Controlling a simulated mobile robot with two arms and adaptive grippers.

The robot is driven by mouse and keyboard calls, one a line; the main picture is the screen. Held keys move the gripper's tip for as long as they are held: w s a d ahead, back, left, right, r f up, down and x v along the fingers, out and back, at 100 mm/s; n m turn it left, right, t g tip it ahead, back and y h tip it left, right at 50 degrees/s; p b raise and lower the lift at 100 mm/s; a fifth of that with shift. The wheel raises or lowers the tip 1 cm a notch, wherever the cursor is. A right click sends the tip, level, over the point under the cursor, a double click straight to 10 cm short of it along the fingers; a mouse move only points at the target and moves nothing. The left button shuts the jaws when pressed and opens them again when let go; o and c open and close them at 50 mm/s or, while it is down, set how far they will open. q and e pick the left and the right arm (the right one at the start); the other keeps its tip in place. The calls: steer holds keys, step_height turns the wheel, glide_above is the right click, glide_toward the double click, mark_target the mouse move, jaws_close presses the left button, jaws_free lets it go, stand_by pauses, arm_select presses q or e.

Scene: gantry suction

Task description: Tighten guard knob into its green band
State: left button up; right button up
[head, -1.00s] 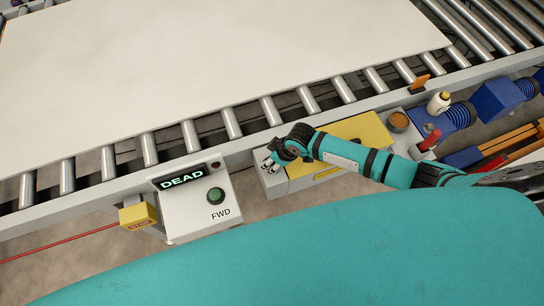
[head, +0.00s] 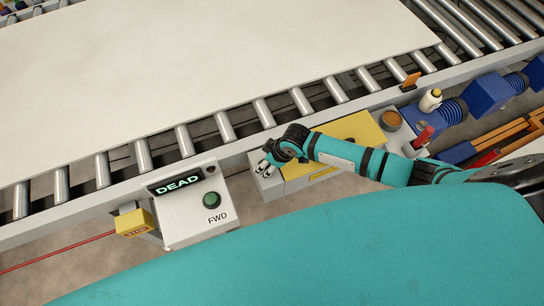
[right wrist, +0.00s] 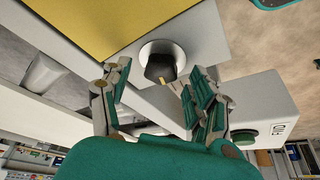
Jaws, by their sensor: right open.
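The guard knob (right wrist: 160,68) is black with a pale pointer mark and sits on a round white dial (right wrist: 176,46) on the grey face of a yellow-topped box. My right gripper (right wrist: 158,80) is open, with one finger either side of the knob in the right wrist view; I cannot tell whether either touches it. In the head view the right gripper (head: 264,168) is at the left end of the yellow-topped box (head: 352,128), and the knob cannot be made out there. No green band can be made out on the dial. My left gripper is not in view.
A control box (head: 185,225) with a DEAD display, a green FWD button (head: 211,200) and a yellow STOP box (head: 134,222) stands left of the gripper. The roller conveyor (head: 225,125) carries a large pale sheet (head: 200,60) behind. Blue suction units (head: 490,95) stand to the right.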

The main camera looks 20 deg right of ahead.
steer(key=v, duration=1.1)
steer(key=shift+r, duration=0.2)
steer(key=shift+w+a+r+n+g+h+b, duration=1.65)
steer(key=shift+r+n+b, duration=0.9)
steer(key=shift+b, duration=5.3)
steer(key=shift+m, duration=0.25)
steer(key=f, duration=1.6)
steer(key=shift+w+a+f, duration=0.15)
steer(key=shift+w+f, duration=0.05)
steer(key=shift+w, duration=0.1)
